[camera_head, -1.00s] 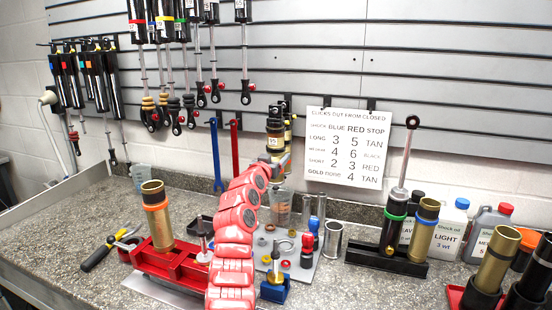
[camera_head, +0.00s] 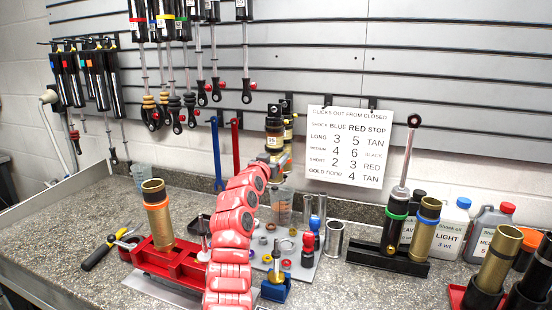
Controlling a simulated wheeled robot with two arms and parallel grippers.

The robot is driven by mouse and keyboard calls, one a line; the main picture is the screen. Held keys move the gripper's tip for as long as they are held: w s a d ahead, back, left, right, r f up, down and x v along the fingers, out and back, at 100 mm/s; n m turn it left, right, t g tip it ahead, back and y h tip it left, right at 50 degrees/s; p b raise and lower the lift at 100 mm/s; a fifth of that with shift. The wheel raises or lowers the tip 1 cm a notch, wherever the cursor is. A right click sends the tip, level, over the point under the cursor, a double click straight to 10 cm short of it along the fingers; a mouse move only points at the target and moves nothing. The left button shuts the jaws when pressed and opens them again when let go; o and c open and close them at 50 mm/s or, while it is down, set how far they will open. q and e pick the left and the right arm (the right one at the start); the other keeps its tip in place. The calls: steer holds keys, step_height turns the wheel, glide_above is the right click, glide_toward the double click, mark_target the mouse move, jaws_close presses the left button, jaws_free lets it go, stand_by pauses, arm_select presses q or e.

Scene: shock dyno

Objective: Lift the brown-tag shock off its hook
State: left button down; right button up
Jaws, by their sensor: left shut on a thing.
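My left arm rises from the bottom middle to the slatted wall. My left gripper (camera_head: 276,158) is shut on a dark shock with a brown band (camera_head: 274,126), which stands upright in front of the wall below the slats. A black hook shows just behind and above it, and I cannot tell whether the shock still touches it. A second dark shock with a gold part (camera_head: 289,124) is close behind on the right, partly hidden. The lower end of the held shock is hidden by my gripper. My right gripper is out of view.
Several shocks hang on the wall (camera_head: 200,40) at the upper left. A white clicks sheet (camera_head: 345,146) is right of the gripper. Blue (camera_head: 216,155) and red wrenches (camera_head: 235,150) hang to the left. The bench below holds a red vise (camera_head: 180,262), small parts and bottles.

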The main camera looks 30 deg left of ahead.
mark_target(272, 158)
arm_select(q)
steer(key=shift+s+d+r, duration=0.1)
steer(key=shift+s+r, duration=0.05)
steer(key=shift+r, duration=0.1)
steer(key=shift+s+d+r, duration=0.1)
steer(key=shift+s+d, duration=0.05)
steer(key=shift+s, duration=0.35)
steer(key=shift+s+b, duration=0.2)
steer(key=shift+b, duration=0.2)
steer(key=shift+s+d+r+b, duration=0.1)
steer(key=shift+s+r+b, duration=0.05)
steer(key=shift+s+b, duration=0.3)
steer(key=shift+s, duration=0.1)
